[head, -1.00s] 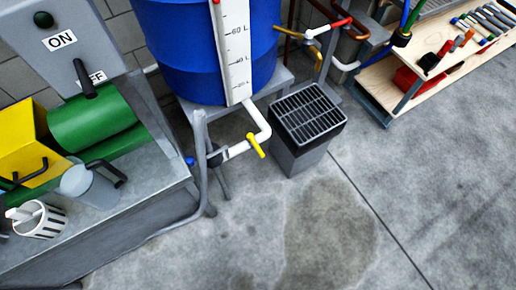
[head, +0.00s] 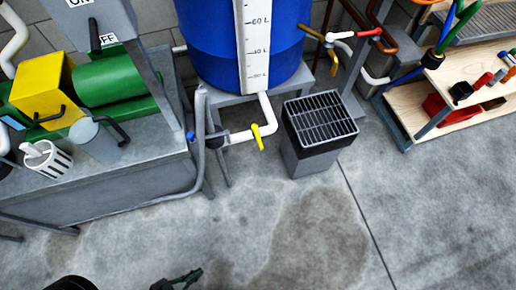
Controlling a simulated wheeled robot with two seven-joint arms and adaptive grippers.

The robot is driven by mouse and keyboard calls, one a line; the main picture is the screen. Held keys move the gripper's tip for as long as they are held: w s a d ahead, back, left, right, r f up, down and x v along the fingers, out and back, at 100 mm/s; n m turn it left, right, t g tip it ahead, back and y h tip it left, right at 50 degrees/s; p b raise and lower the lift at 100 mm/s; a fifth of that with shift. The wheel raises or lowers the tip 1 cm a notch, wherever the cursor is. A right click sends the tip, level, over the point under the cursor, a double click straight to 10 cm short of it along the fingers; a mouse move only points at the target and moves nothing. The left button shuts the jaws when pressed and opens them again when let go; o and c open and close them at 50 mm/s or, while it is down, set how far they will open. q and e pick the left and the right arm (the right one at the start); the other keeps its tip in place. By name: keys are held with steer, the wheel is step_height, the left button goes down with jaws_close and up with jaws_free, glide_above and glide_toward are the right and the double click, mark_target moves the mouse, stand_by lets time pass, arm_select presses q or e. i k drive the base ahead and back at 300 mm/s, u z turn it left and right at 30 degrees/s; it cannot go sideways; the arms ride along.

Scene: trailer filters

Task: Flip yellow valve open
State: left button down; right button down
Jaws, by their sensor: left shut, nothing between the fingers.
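A yellow valve handle (head: 257,137) sits on the white pipe (head: 240,136) below the blue tank (head: 230,50). The handle points roughly crosswise to the short sideways run of that pipe. A second yellow handle (head: 313,34) shows on piping to the right of the tank. My left gripper (head: 190,277) is at the bottom edge, dark, shut and empty, well below the valve in the picture and apart from it. Most of its arm is cut off by the frame. My right gripper is not in view.
A grey grated bin (head: 318,154) stands just right of the valve. A grey bench (head: 100,190) with green and yellow machinery is at left, a bent grey tube (head: 199,150) beside the pipe. A wooden shelf (head: 402,97) is at right. The floor in front is clear.

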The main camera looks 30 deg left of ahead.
mark_target(254, 127)
steer(key=k, duration=0.75)
steer(key=u, duration=0.9)
steer(key=i, duration=0.5)
steer(key=u, duration=0.05)
